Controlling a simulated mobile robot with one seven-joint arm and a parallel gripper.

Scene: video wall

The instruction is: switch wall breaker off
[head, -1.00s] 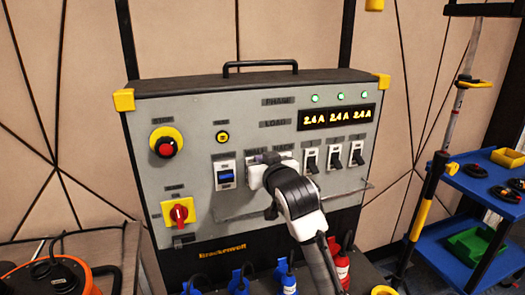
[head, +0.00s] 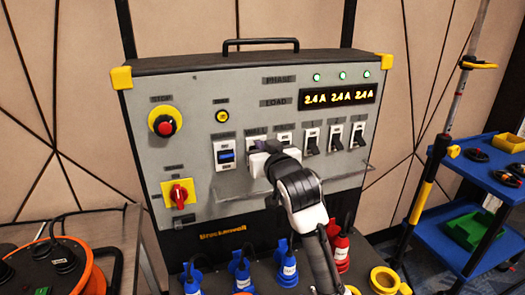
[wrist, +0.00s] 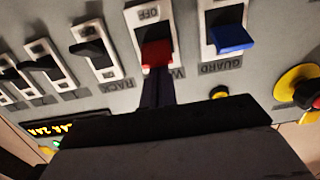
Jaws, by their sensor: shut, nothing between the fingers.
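The wall breaker is the white-framed switch with a red lever (wrist: 156,55) in the wrist view, with an OFF mark at the frame's far end. In the head view its WALL label (head: 256,131) shows, but my gripper hides most of the switch. My gripper (head: 264,147) is shut and empty in front of it. In the wrist view my dark fingers (wrist: 157,92) are at the label side of the red lever; I cannot tell if they touch it.
The guard breaker (head: 226,152) with a blue lever is just left of my gripper. The rack breaker (wrist: 94,48) has a black lever beside the wall breaker. A red stop button (head: 165,125) and red rotary switch (head: 179,194) are further left. A rail (head: 345,178) runs below the breakers.

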